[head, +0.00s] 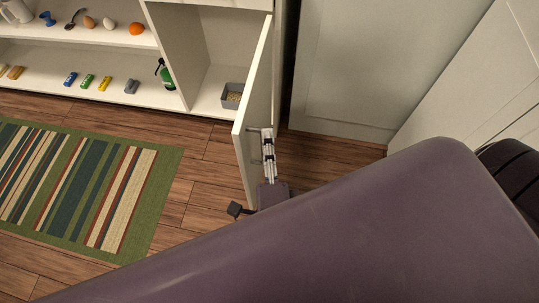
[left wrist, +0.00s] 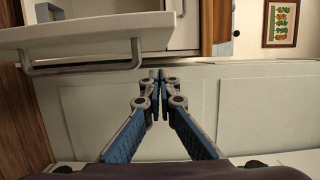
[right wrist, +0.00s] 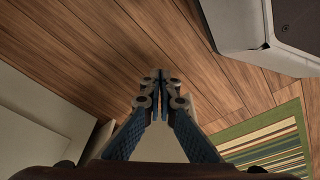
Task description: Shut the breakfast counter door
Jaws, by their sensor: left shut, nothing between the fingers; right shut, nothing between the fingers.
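The breakfast counter door (head: 258,105) stands open, swung out from the right end of the white counter, and shows nearly edge-on in the head view. In the left wrist view the door (left wrist: 95,32) fills the upper left, with its grey bar handle (left wrist: 84,69). My left gripper (head: 267,133) is shut and empty, close beside the door's outer face by the handle. In the left wrist view its fingertips (left wrist: 160,74) are just right of the handle's end; I cannot tell whether they touch the door. My right gripper (right wrist: 160,75) is shut and empty above the wooden floor.
The compartment behind the door holds a grey box (head: 232,95). Open shelves (head: 125,98) to its left carry a green bottle (head: 164,72) and several small items. A striped rug (head: 85,185) lies in front. A white panel (head: 340,70) stands right of the door.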

